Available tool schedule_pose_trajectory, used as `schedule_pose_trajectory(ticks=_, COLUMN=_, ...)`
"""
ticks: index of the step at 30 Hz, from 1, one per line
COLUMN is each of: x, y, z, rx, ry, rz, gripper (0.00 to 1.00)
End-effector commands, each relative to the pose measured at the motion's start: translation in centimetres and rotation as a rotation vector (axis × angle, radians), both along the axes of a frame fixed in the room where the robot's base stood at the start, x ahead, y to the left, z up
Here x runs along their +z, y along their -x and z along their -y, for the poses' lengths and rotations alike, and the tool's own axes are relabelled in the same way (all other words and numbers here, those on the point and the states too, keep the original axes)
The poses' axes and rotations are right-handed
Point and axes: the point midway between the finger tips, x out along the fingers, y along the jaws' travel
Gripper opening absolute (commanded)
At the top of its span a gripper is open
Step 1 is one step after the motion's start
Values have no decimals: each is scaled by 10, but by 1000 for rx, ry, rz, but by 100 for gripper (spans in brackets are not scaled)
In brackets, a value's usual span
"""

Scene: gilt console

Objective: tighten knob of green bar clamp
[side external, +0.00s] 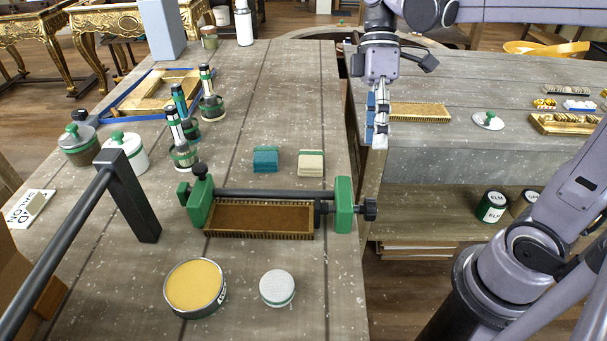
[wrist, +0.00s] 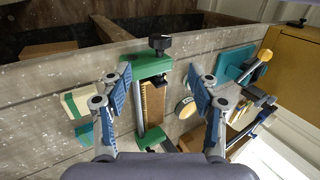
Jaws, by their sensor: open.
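The green bar clamp (side external: 343,205) lies across the table near its right edge in the side view, with a dark bar between two green jaws. Its black knob (side external: 370,209) sticks out past the right jaw, over the table edge. A brown gilt-edged piece (side external: 262,219) lies beside the bar. My gripper (side external: 376,143) points down, farther back than the knob and apart from it. In the wrist view my gripper (wrist: 159,76) is open and empty. The clamp's green jaw (wrist: 147,67) and black knob (wrist: 160,42) show between and beyond its fingers.
Several green-banded bottles stand behind left. Open space lies right of the knob, above a lower shelf (side external: 430,205).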

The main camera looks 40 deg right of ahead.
Motion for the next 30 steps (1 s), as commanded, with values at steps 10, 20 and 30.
schedule_pose_trajectory(ticks=10, x=10, y=28, z=-10, rx=-30, ry=30, rz=164, gripper=61)
schedule_pose_trajectory(ticks=20, x=9, y=65, z=-18, rx=-73, ry=74, rz=435, gripper=61)
schedule_pose_trajectory(ticks=30, x=0, y=82, z=-19, rx=-103, ry=102, rz=629, gripper=61)
